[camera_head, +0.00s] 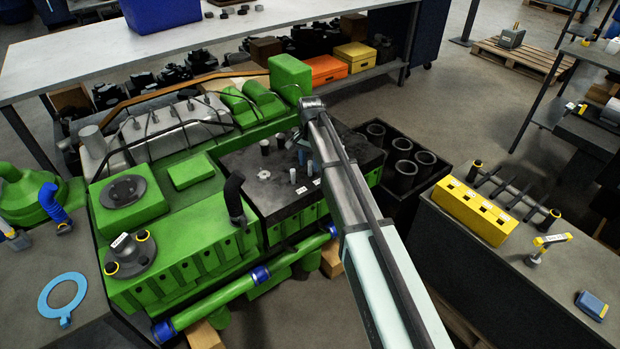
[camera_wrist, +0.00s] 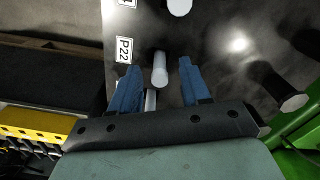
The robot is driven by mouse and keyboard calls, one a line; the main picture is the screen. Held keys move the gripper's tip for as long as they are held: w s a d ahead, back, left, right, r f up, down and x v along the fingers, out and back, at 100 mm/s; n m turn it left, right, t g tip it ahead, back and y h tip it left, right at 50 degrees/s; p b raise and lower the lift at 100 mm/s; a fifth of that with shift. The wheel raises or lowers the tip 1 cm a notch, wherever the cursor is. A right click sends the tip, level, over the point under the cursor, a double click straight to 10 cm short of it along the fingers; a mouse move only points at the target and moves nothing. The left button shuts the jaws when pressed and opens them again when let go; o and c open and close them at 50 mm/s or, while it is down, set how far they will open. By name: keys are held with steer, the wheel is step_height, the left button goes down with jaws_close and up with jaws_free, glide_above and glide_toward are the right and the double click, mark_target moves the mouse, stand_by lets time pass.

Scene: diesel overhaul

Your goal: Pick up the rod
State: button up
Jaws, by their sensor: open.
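A light grey rod (camera_wrist: 160,70) stands out from the dark plate beside a white label marked P22 (camera_wrist: 124,50) in the wrist view. My gripper (camera_wrist: 159,78) is open, with one blue finger on each side of this rod and a gap visible to either side. A second pale round rod end (camera_wrist: 179,6) is at the top edge. In the head view, short light grey rods (camera_head: 309,168) and (camera_head: 293,175) stand on the black top of the green engine. My gripper is largely hidden behind my arm there, so I cannot tell which rod it straddles.
Dark posts (camera_head: 265,147) stand on the same black top. A black crate of cylinders (camera_head: 403,167) stands to the right.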

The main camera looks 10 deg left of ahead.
step_height(320, 180, down, 2)
steer(key=shift+f, duration=0.1)
jaws_close()
stand_by(0.5)
